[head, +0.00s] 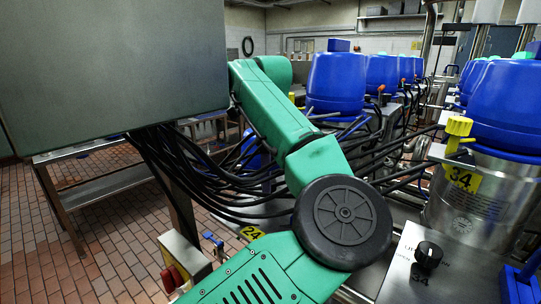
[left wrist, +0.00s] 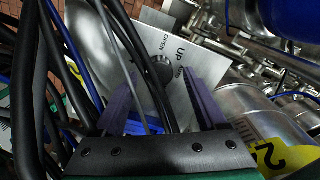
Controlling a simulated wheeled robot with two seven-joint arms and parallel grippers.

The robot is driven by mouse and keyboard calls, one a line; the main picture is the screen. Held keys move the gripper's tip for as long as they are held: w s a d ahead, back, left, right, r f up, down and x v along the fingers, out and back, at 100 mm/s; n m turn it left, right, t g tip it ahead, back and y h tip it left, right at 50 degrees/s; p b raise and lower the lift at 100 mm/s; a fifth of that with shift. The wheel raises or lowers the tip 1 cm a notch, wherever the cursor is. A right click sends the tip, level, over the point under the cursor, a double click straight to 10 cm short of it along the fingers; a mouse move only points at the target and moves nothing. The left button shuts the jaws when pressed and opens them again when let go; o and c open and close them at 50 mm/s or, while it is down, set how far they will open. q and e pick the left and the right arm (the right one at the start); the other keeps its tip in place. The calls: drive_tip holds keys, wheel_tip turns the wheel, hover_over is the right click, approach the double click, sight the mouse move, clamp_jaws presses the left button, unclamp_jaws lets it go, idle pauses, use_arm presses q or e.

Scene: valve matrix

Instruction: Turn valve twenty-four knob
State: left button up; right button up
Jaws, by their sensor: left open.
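In the left wrist view a round dark knob (left wrist: 162,68) sits on a bare metal plate (left wrist: 191,50) lettered "OPEN" and "UP". My left gripper (left wrist: 155,84) is open, its two purple fingers pointing toward this plate, with the knob just past the tips and between them. Black cables cross between the fingers and partly cover the plate. A yellow label (left wrist: 285,155) at lower right shows a "2"; the rest is cut off. In the head view a yellow "24" label (head: 252,233) shows low behind my green arm, which hides the area around it. No gripper is clearly seen there.
Thick black cables (head: 205,172) hang across the middle. A grey panel (head: 110,65) blocks the upper left. At right stands a steel vessel (head: 468,205) with a blue top and "34" label, beside another black knob (head: 428,255). Brick floor is free at lower left.

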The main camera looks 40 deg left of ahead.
use_arm(q)
wheel_tip(320, 180, up, 14)
drive_tip(key=p, duration=0.5)
drive_tip(key=shift+a, duration=0.1)
